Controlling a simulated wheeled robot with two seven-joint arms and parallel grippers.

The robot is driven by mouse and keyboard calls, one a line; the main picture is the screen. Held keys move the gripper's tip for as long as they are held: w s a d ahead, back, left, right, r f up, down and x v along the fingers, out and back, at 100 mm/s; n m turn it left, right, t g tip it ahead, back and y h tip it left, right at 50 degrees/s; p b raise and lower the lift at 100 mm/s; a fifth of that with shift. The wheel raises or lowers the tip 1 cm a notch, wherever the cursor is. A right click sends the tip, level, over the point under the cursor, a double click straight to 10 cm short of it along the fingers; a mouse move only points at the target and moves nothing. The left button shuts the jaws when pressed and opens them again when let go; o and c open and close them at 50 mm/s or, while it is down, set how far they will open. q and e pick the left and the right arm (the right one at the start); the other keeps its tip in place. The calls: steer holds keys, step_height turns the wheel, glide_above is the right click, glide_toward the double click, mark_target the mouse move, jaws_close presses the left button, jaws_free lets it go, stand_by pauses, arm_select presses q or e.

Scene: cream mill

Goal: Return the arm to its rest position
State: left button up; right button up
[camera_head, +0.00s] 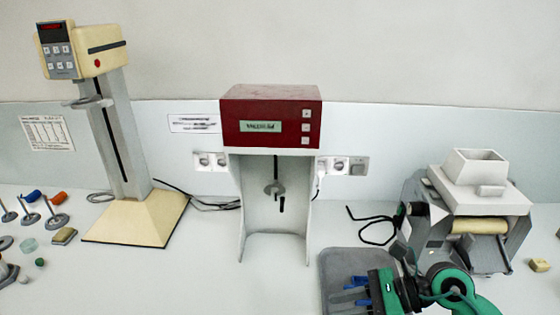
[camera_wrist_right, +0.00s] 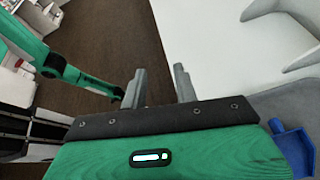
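My right arm with its green and black gripper shows at the lower right in the head view, above or beside a grey mat (camera_head: 340,266). In the right wrist view my right gripper (camera_wrist_right: 158,80) has its two grey fingers apart. Nothing is between them. They lie over the brown floor beside the white bench edge (camera_wrist_right: 205,40). A green arm link, apparently of my left arm, shows at the upper left of that view.
Blue tools (camera_head: 361,287) lie by the right gripper; a blue piece (camera_wrist_right: 293,145) shows in the wrist view. A red-fronted machine (camera_head: 270,118) stands mid-bench, a cream stand (camera_head: 135,220) at left, a white-topped roller mill (camera_head: 480,195) at right. Small items (camera_head: 55,218) lie far left.

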step_height(320, 180, up, 8)
steer(key=a+m+t+y, duration=0.3)
steer(key=m+t+y, duration=0.2)
steer(key=m+y, duration=0.1)
steer(key=w+d+r+m+t+h, duration=0.25)
steer(key=d+m+t, duration=0.25)
steer(key=m+t, duration=0.65)
steer(key=d+f+m+g+h, duration=0.1)
steer(key=d+f+m+h, duration=0.55)
steer(key=m+h, duration=0.4)
steer(key=d+f+m+g+h, duration=0.1)
steer(key=d+f+m+h, duration=0.5)
steer(key=m, duration=0.8)
steer(key=s+a+f+m+g, duration=0.25)
steer(key=s+f+g, duration=0.35)
steer(key=s+f, duration=0.3)
steer(key=s+a+f+m+g, duration=0.1)
steer(key=s+f+m+g, duration=0.4)
steer(key=s+f, duration=0.4)
step_height(320, 180, down, 31)
steer(key=s+g, duration=0.2)
steer(key=g, duration=0.1)
steer(key=s+d+f+n, duration=0.1)
steer(key=s+d+f, duration=0.2)
steer(key=s+f, duration=1.5)
steer(key=shift+s+f+g, duration=0.25)
steer(key=shift+f+g, duration=0.2)
steer(key=shift+f, duration=0.15)
